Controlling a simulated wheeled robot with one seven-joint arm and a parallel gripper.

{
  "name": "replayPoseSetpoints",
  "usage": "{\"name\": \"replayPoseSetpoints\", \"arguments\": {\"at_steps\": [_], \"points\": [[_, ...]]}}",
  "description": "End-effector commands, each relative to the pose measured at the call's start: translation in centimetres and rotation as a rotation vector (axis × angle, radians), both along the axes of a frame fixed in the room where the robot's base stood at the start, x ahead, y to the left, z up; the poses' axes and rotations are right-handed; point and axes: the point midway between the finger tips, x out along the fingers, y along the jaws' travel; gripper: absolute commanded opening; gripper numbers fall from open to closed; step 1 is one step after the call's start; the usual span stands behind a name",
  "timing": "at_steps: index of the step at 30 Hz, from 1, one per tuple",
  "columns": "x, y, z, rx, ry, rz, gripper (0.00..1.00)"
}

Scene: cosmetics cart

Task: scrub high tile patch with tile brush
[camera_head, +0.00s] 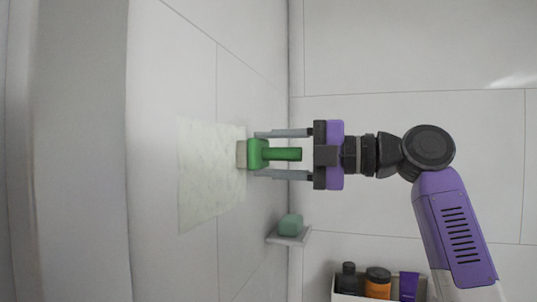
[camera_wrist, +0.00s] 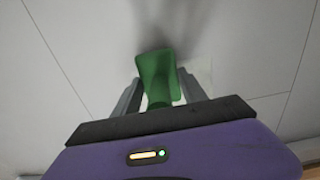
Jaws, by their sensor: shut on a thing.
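The tile brush (camera_head: 258,154) has a green body and handle and a pale bristle pad. My gripper (camera_head: 256,154) is shut on it, with one finger on each side, in the head view. The bristle side faces the tile patch (camera_head: 205,180), a pale greenish, mottled area on the left wall. The bristles appear at the patch's right edge; whether they touch it I cannot tell. In the wrist view, the green brush (camera_wrist: 158,75) sits between my gripper's fingers (camera_wrist: 158,92), and most of the patch is hidden.
A small corner shelf (camera_head: 288,239) holds a green block (camera_head: 291,224) below the brush. A white caddy (camera_head: 345,297) at the bottom holds a black bottle (camera_head: 348,280), an orange-brown jar (camera_head: 378,283) and a purple tube (camera_head: 408,286). The back wall beyond my arm is bare tile.

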Motion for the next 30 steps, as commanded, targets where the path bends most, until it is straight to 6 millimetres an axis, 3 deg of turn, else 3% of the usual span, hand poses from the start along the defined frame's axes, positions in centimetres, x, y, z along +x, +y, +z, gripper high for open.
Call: {"name": "replayPoseSetpoints", "arguments": {"at_steps": [17, 30], "points": [[-1.7, -4.9, 0.0, 0.002, -0.002, -0.003, 0.17], [-2.0, -5.5, 0.1, 0.002, -0.002, -0.002, 0.17]]}}
